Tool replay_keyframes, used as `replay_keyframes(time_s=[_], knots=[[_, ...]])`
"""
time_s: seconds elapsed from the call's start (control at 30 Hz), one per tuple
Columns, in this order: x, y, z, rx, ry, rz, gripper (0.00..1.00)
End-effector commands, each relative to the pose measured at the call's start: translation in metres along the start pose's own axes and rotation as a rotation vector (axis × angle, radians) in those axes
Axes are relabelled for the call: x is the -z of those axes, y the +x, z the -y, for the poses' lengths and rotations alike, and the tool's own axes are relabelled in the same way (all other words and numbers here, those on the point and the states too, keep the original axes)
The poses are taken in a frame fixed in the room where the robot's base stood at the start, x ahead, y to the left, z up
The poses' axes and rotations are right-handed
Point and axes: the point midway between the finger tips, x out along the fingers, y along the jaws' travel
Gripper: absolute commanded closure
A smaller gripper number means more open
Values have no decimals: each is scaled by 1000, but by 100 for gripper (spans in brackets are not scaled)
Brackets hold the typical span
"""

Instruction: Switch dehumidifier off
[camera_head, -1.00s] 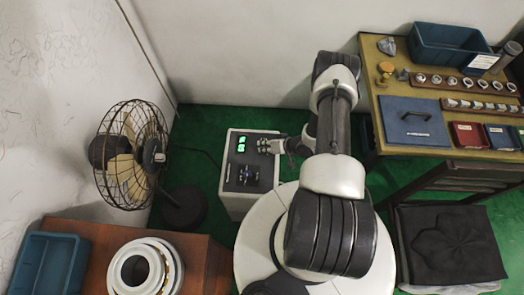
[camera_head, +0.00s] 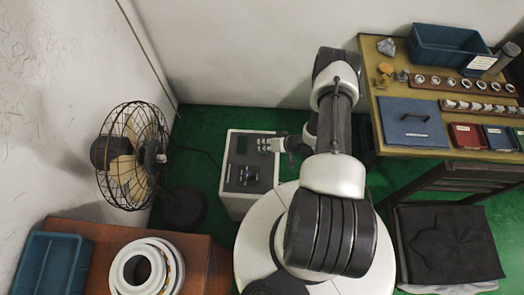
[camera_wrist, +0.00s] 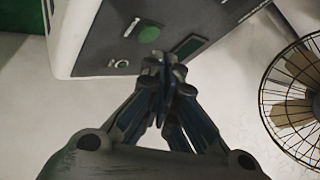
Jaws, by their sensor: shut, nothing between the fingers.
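The dehumidifier (camera_head: 232,201) is a white box with a dark top panel (camera_head: 250,168), standing on the green floor left of my arm. Its small display (camera_head: 241,146) is dark; in the wrist view the display (camera_wrist: 190,46) is a dark green rectangle. A round green button (camera_wrist: 149,33) sits beside white marks on the panel. My gripper (camera_head: 268,145) is over the right side of the panel near its back. In the wrist view my gripper (camera_wrist: 164,66) has its fingertips together and empty, close to the panel; I cannot tell whether they touch it.
A caged fan (camera_head: 132,156) stands left of the dehumidifier. A brown table (camera_head: 208,268) at front left holds white bearing rings (camera_head: 143,268) and a blue tray (camera_head: 52,262). A workbench (camera_head: 384,135) with bins and rings is at right, above a dark cushion (camera_head: 448,245).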

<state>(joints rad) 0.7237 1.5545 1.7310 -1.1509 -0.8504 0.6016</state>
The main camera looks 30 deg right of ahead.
Motion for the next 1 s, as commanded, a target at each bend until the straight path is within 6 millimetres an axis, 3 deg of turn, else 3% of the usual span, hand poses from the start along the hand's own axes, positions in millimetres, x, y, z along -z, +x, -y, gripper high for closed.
replay_keyframes(time_s=[0.5,1.0], knots=[[26,-36,27,0,0,0,100],[26,-36,26,0,0,0,100]])
